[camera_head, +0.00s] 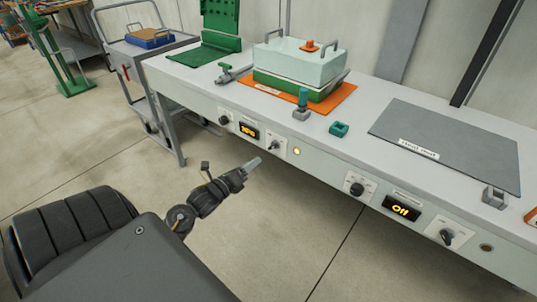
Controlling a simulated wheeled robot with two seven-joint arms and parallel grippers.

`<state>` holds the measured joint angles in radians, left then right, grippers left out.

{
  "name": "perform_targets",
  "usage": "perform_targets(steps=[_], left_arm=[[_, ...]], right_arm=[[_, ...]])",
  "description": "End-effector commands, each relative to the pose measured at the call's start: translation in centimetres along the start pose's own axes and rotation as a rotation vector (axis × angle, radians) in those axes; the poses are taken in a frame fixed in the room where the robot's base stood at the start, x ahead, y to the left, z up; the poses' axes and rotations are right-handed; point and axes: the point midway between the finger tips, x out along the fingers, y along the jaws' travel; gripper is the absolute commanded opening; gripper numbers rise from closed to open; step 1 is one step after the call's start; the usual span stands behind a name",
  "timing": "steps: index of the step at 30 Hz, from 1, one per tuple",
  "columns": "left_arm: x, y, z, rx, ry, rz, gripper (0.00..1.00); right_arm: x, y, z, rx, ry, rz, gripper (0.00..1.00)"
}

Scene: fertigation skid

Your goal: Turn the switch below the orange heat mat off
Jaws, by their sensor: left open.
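The orange heat mat (340,97) lies on the bench under a green tray with a pale lidded cover. On the bench front below it are a knob (224,120), a lit display (248,130) with unclear orange characters, a rotary switch (273,146) on a white plate, and a glowing amber lamp (297,152). My left gripper (252,165) is open and empty, in front of the panel and a little lower left of the switch, apparently apart from it. My right gripper is out of view.
A grey mat (445,142) lies to the right; below it are another knob (356,187), a display (400,209) reading "Off", a switch (447,237) and an unlit lamp (486,248). A grey cart (150,55) stands left. The floor before the bench is clear.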

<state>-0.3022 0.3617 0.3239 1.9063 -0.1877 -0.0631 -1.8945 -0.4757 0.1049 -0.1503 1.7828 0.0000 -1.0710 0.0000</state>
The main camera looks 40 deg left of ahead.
Motion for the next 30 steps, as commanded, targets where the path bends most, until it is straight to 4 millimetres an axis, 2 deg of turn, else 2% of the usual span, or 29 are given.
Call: perform_targets(steps=[5, 8, 21, 25, 30], left_arm=[[0.2, -0.4, 0.3, 0.019, -0.005, -0.009, 0.60], [1.1, -0.4, 0.4, 0.018, -0.007, -0.009, 0.60], [8.7, -0.4, 0.3, 0.014, -0.006, -0.008, 0.60], [10.1, -0.3, 0.3, 0.014, -0.005, -0.006, 0.60], [10.8, -0.4, 0.3, 0.015, -0.004, -0.006, 0.60]], right_arm=[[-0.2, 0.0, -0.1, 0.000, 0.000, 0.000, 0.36], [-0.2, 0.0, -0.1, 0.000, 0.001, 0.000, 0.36], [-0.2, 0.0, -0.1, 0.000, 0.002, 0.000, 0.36], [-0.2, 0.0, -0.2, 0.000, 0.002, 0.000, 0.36], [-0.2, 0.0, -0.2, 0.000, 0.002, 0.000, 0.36]])
